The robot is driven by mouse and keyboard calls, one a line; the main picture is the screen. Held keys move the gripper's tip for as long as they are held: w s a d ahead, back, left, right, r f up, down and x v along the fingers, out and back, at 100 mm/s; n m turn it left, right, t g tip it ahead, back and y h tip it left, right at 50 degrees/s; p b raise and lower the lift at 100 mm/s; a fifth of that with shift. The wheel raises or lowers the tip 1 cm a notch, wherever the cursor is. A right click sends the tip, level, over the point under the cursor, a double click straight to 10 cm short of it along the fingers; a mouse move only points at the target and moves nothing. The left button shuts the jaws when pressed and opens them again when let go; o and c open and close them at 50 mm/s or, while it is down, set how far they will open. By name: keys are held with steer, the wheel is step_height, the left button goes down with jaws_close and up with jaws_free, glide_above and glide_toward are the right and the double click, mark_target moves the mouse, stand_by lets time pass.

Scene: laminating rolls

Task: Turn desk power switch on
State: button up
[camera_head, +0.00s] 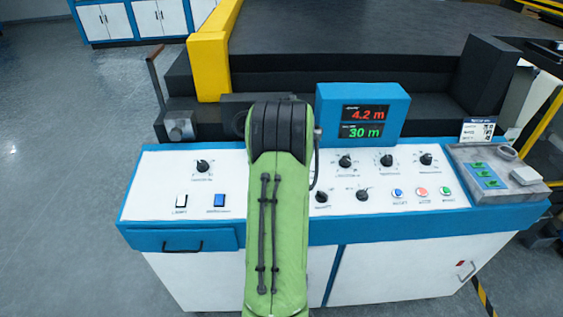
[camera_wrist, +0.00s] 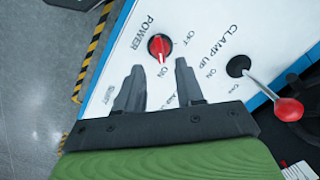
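In the wrist view a round red knob (camera_wrist: 159,46) sits on a white panel beside the label POWER, with OFF and ON printed around it. A pale mark on the knob's lower edge faces the ON label. My gripper (camera_wrist: 158,67) is open and empty. Its two dark fingertips are spread below the knob in the picture, one to each side; I cannot tell whether they touch the panel. In the head view my green arm covers the middle of the desk (camera_head: 400,233), and neither my gripper nor the red knob can be made out.
In the wrist view a black knob (camera_wrist: 238,66) labelled CLAMP UP and a red-ball lever (camera_wrist: 288,109) stand to the right. In the head view the desk carries several knobs and buttons, a blue display (camera_head: 362,110) and a grey tray (camera_head: 525,187). Open floor lies left.

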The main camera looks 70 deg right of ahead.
step_height(320, 180, up, 10)
steer(key=s+p, duration=0.1)
steer(key=shift+a+f, duration=0.15)
steer(key=shift+f, duration=0.05)
stand_by(0.3)
